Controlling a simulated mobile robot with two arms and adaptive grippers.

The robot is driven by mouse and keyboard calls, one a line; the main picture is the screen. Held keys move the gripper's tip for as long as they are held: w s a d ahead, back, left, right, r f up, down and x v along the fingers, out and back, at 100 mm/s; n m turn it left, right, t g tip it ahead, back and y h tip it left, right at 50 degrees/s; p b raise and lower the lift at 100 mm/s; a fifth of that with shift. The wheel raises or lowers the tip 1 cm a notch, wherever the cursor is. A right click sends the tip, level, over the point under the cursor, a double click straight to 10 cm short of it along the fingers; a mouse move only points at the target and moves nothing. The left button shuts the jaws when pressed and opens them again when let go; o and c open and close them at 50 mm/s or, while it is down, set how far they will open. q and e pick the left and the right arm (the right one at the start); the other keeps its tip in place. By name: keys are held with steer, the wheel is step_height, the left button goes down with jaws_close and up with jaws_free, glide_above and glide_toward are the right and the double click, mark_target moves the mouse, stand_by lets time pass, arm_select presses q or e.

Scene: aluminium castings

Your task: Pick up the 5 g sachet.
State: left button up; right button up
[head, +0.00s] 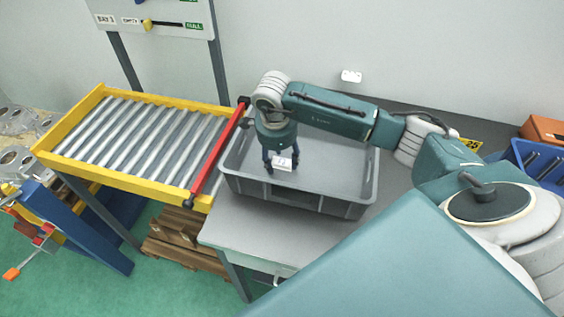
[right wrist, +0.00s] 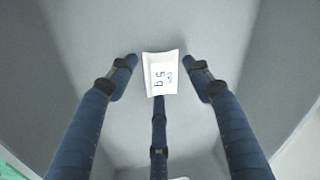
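The 5 g sachet (right wrist: 161,73) is a small white packet with blue "5 g" print. In the head view the sachet (head: 284,163) shows at my right gripper's fingers, inside the grey crate (head: 334,205). My right gripper (head: 281,168) points down into the crate. In the right wrist view my right gripper (right wrist: 159,78) has its two side fingers spread, with a visible gap on each side of the sachet. The third finger comes up from below to the sachet's lower edge; whether it touches is unclear. My left gripper is not in view.
The crate stands on a grey table (head: 235,228), its walls close around my right gripper. A yellow-framed roller conveyor (head: 140,140) with a red end bar (head: 218,155) lies to the left. A blue bin (head: 540,160) and an orange-brown box (head: 543,129) are at the far right.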

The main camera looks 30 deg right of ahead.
steer(key=shift+s+d+f, duration=0.15)
steer(key=c, duration=0.4)
steer(key=shift+c, duration=0.2)
